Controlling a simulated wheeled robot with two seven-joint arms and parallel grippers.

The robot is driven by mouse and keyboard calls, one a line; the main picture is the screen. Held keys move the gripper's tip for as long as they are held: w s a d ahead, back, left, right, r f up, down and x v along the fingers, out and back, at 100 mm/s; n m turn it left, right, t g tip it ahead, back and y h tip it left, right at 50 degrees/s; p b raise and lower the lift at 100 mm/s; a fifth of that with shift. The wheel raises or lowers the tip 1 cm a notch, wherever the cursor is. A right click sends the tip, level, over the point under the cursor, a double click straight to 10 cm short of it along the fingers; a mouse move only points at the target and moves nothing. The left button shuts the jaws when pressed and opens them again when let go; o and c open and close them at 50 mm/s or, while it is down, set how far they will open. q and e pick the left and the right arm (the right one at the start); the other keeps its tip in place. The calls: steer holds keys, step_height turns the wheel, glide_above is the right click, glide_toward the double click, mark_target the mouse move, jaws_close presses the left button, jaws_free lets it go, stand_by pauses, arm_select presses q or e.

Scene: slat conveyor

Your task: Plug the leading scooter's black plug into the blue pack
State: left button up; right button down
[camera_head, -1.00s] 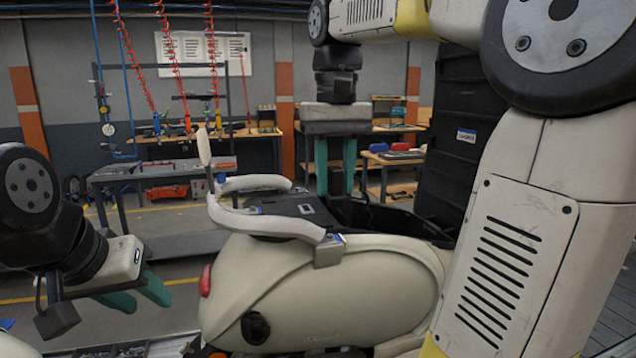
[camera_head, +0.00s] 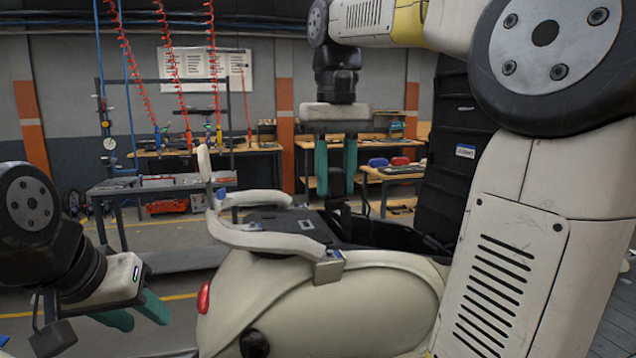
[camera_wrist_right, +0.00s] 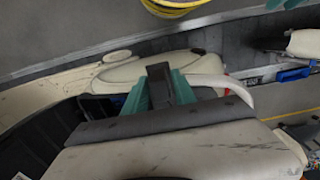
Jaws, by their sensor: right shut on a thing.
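The cream scooter (camera_head: 330,300) stands in front of me, with its light grab rail (camera_head: 265,240) around a black open bay area (camera_head: 395,235). My right gripper (camera_head: 336,190) hangs upright above the far side of that bay. Its teal fingers are shut on the black plug (camera_head: 338,183). In the right wrist view the plug (camera_wrist_right: 159,84) shows as a dark block between the fingers. My left gripper (camera_head: 138,315) is low at the left, its teal fingers apart and empty, clear of the scooter. I cannot clearly make out the blue pack; small blue patches (camera_head: 220,194) show by the rail.
A tall black cabinet (camera_head: 462,150) stands behind my right arm. Workbenches (camera_head: 210,152) and a grey cart (camera_head: 165,187) stand at the back. In the right wrist view another scooter part (camera_wrist_right: 303,43) and a yellow coil (camera_wrist_right: 175,8) show.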

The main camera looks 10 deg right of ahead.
steer(key=m, duration=0.9)
steer(key=shift+m, duration=0.3)
steer(key=m, duration=0.8)
